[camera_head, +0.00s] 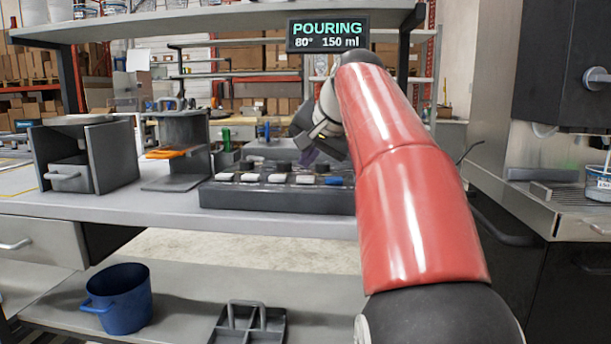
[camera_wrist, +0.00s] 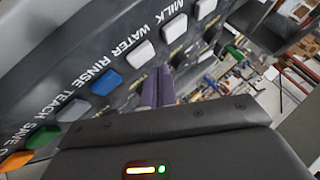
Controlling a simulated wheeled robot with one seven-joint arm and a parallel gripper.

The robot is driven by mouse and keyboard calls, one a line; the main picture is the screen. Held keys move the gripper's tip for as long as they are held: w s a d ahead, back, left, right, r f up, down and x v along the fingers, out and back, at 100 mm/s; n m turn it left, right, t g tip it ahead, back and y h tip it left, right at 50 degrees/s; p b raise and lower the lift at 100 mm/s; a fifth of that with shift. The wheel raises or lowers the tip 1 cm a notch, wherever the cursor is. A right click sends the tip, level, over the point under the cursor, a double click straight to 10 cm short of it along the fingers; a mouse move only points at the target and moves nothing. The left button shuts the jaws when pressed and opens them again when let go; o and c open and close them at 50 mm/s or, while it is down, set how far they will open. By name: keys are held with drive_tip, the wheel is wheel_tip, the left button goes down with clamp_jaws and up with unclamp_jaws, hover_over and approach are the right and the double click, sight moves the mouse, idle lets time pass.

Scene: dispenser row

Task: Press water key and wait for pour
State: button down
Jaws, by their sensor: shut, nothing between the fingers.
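The key panel (camera_head: 275,196) lies on the bench in the head view. In the wrist view, the white water key (camera_wrist: 140,54) sits beside the label WATER, between the blue key at RINSE (camera_wrist: 107,82) and the white key at MILK (camera_wrist: 175,27). My gripper (camera_wrist: 160,88) is shut and empty, its purple fingers apart from the water key in the picture. In the head view my gripper (camera_head: 308,157) is above the right part of the panel, partly hidden by my red arm. A display (camera_head: 328,36) reads POURING, 80°, 150 ml.
A dark dispenser machine (camera_head: 560,90) stands at the right, with a cup (camera_head: 598,184) on its drip grate. Grey holders (camera_head: 88,158) stand on the bench at left. A blue bucket (camera_head: 120,298) and a grey caddy (camera_head: 248,326) are on the lower shelf.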

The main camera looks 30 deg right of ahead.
sight(308, 178)
wheel_tip(308, 178, up, 3)
drive_tip(key=p, duration=0.2)
drive_tip(key=shift+p, duration=0.35)
drive_tip(key=shift+r, duration=0.9)
drive_tip(key=s+a+f+n+g, duration=0.2)
drive_tip(key=s+a+f+n, duration=0.2)
drive_tip(key=s+a+f, duration=0.8)
drive_tip(key=s+a+f+n, duration=0.1)
drive_tip(key=s+f+n, duration=0.1)
drive_tip(key=s+f, duration=0.4)
drive_tip(key=s+a+f+n+g, duration=0.1)
drive_tip(key=s+f, duration=0.6)
drive_tip(key=f, duration=0.7)
drive_tip(key=shift+s+a+n+g, duration=0.25)
drive_tip(key=shift+a+n+g, duration=0.05)
drive_tip(key=shift+a+n, duration=0.5)
